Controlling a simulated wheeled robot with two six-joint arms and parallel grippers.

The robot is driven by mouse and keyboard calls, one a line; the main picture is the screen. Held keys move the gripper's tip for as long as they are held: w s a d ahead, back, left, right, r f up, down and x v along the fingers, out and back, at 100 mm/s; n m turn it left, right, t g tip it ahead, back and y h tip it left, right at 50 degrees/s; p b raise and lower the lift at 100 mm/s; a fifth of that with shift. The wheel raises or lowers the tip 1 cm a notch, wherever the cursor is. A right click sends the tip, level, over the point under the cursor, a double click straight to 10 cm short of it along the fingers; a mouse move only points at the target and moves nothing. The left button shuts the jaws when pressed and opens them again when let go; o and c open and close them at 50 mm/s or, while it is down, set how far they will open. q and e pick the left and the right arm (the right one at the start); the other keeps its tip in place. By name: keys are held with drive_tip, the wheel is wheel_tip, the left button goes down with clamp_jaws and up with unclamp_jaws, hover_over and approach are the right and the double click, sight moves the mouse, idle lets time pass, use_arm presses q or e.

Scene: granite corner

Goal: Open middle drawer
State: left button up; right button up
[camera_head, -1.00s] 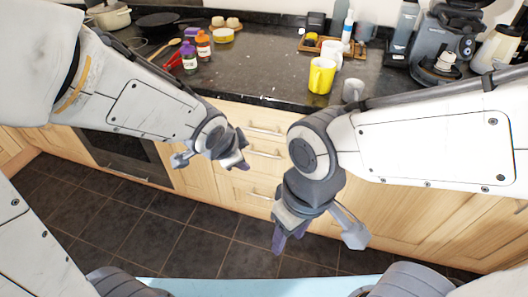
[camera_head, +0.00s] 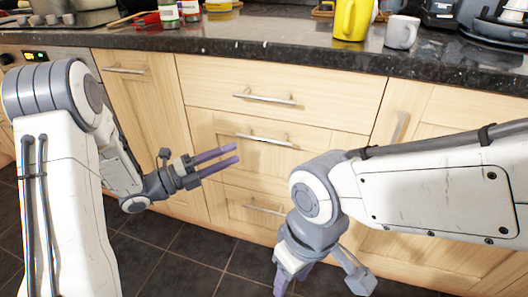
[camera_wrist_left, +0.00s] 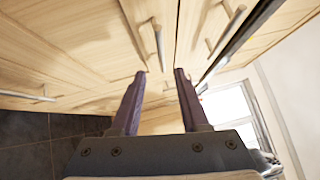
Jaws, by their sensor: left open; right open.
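The middle drawer (camera_head: 320,155) is a pale wood front in the stack of three, and it looks shut and flush. Its metal bar handle (camera_head: 267,139) runs across its upper part. My left gripper (camera_head: 237,154) is open and empty, its purple fingers pointing right, in front of the middle drawer just below and left of the handle, apart from it. In the left wrist view the open fingers (camera_wrist_left: 159,74) point at the wood fronts with nothing between them; I cannot tell which handle there is the middle one. My right gripper (camera_head: 318,284) is open and empty, low at the front.
The top drawer handle (camera_head: 265,98) is above and the bottom drawer handle (camera_head: 264,207) below. A dark counter (camera_head: 250,45) overhangs the drawers, bearing a yellow mug (camera_head: 350,18) and a grey mug (camera_head: 402,32). My right forearm covers part of the cabinets at right.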

sight(265, 140)
use_arm(q)
drive_tip(key=b+x, duration=0.1)
drive_tip(key=x, duration=0.9)
drive_tip(key=shift+d+r+b, duration=0.2)
drive_tip(key=shift+b, duration=0.1)
clamp_jaws()
idle(1.0)
